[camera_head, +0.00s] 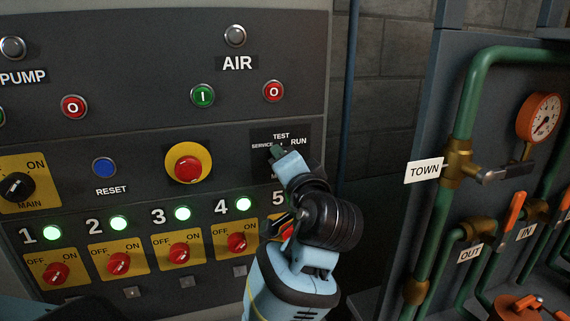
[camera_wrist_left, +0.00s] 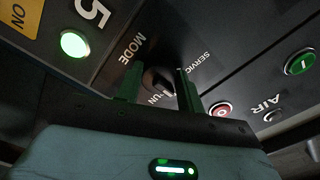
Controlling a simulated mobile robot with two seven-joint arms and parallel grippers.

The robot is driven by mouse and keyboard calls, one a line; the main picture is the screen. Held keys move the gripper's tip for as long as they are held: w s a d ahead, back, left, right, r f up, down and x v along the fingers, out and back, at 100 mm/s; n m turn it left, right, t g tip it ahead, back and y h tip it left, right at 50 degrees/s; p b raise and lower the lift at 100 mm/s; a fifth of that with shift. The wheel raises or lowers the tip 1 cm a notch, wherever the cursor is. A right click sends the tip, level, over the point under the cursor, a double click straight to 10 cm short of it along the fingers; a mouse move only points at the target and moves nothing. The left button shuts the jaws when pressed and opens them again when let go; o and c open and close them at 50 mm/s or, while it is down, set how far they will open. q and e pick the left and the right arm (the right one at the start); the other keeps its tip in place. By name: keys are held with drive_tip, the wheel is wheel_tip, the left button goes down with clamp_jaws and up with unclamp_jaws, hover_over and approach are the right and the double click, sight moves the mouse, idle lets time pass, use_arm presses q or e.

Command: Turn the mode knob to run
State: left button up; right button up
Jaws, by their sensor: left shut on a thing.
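The mode knob (camera_wrist_left: 157,79) is a small black knob on the grey panel. In the left wrist view it sits between the two green fingers of my left gripper (camera_wrist_left: 157,88), which is shut on it. In the head view my left gripper (camera_head: 278,154) is at the dark label plate (camera_head: 267,136), which reads TEST at the top, SERVICE at the left and RUN at the right. The gripper hides the knob there, and most of the word MODE below. I cannot tell which label the knob points to. My right gripper is not in view.
A red and yellow stop button (camera_head: 187,163) is left of the plate. Several red OFF/ON switches (camera_head: 118,264) with lit green lamps run along below. AIR buttons, green (camera_head: 203,96) and red (camera_head: 273,91), are above. Green pipes (camera_head: 468,110) and a gauge (camera_head: 540,116) stand at right.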

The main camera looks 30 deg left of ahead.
use_arm(q)
drive_tip(key=m, duration=0.5)
drive_tip(key=shift+m, duration=0.3)
drive_tip(key=shift+r+m, duration=0.1)
drive_tip(key=shift+m, duration=2)
drive_tip(key=o, duration=1)
drive_tip(key=shift+v, duration=3.9)
